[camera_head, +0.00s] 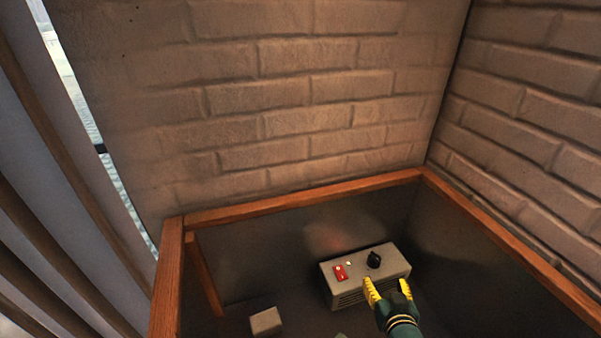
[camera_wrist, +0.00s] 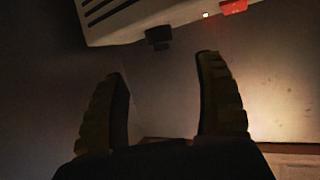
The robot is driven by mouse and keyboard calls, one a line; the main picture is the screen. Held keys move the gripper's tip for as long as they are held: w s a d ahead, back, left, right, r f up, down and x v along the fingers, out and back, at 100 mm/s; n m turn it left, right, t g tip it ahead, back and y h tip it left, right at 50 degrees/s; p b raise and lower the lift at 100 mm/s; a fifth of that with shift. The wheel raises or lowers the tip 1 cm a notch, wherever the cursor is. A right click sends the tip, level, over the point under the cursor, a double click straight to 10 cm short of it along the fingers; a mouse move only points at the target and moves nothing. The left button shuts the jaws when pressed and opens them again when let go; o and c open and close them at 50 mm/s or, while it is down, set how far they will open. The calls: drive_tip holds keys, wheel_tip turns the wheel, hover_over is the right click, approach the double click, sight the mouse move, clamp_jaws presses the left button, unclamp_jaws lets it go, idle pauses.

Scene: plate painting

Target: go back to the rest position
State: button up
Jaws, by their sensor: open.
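My gripper (camera_head: 388,288) has yellow fingers and shows at the lower right of the head view, in front of a grey control box. In the wrist view my gripper (camera_wrist: 163,105) has its two fingers spread wide with nothing between them. The control box (camera_head: 340,290) has a red switch (camera_head: 340,272), a small white light and a black knob (camera_head: 374,259). In the wrist view the control box (camera_wrist: 125,28) lies beyond the fingertips, with the black knob (camera_wrist: 158,35) near the gap and the red switch (camera_wrist: 233,6) at the top. I cannot tell whether a finger touches the box.
A small pale block (camera_head: 266,321) sits left of the box. A wooden-edged enclosure (camera_head: 300,200) surrounds the area, with brick walls (camera_head: 300,90) behind and to the right. Dark floor between block and box looks mostly clear.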

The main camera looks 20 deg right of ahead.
drive_tip(key=shift+r, duration=0.1)
drive_tip(key=w+a+r+n+t+y+p, duration=0.1)
drive_tip(key=w+a+r+n+t+p, duration=0.2)
drive_tip(key=a+r, duration=0.4)
drive_tip(key=w+a+r+y+p, duration=0.1)
drive_tip(key=w+a+r+p, duration=0.2)
drive_tip(key=w+a+r, duration=0.45)
drive_tip(key=s+a+r+n+t+y+p, duration=0.15)
drive_tip(key=a+r, duration=0.25)
drive_tip(key=r, duration=0.6)
drive_tip(key=s+a+r+n+t+y+p, duration=0.1)
drive_tip(key=s+a+r+t, duration=0.15)
drive_tip(key=a+r, duration=0.45)
drive_tip(key=s+a+r+t+p, duration=0.2)
drive_tip(key=s+r+t, duration=0.1)
drive_tip(key=s+r, duration=1.45)
wheel_tip(320, 180, up, 40)
drive_tip(key=w+f+m+p, duration=0.1)
drive_tip(key=w+p, duration=0.1)
drive_tip(key=p, duration=3.6)
wheel_tip(320, 180, down, 54)
drive_tip(key=b, duration=5.4)
